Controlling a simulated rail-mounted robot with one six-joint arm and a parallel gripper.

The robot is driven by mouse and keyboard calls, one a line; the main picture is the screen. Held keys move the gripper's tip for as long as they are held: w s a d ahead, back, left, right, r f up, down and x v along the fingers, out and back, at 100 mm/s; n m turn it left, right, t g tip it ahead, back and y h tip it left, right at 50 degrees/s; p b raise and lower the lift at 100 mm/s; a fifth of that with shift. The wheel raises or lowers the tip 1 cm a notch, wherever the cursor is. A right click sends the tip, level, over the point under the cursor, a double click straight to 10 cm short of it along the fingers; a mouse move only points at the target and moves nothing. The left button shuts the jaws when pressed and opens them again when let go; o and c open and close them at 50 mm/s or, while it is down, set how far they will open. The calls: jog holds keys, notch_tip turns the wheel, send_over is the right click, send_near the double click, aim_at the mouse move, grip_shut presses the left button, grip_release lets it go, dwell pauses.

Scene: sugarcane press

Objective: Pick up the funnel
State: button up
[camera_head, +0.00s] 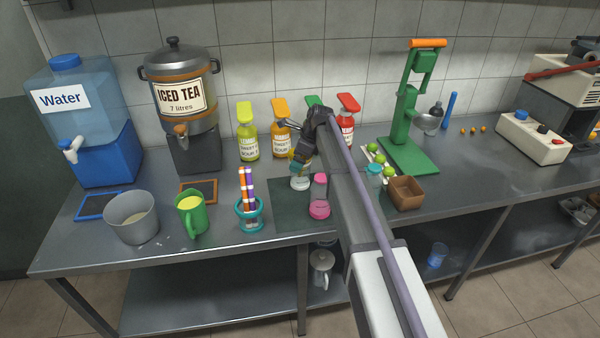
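I cannot pick out a funnel with certainty. A small dark grey piece (436,111) behind the green press could be one, but it is too small to tell. My gripper (296,145) is over the middle of the counter, in front of the orange and green-topped bottles and above a clear jar with a white base (300,182). Its fingers are dark and partly hidden by my arm, so I cannot tell whether they are open or hold anything. A yellowish patch shows just under it.
Syrup bottles (248,143) line the wall. The green press (406,140) stands right. A straw holder (249,212), green jug (191,214) and grey bucket (131,217) stand left.

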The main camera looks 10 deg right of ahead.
jog(key=shift+a+f, duration=0.2)
jog(key=shift+f, duration=0.35)
jog(key=shift+r, duration=0.2)
jog(key=c, duration=0.7)
notch_tip(320, 180, up, 10)
jog(key=p, duration=1)
jog(key=shift+d+r+p, duration=0.1)
jog(key=shift+r+p, duration=0.1)
jog(key=shift+p, duration=0.2)
jog(key=shift+c, duration=0.2)
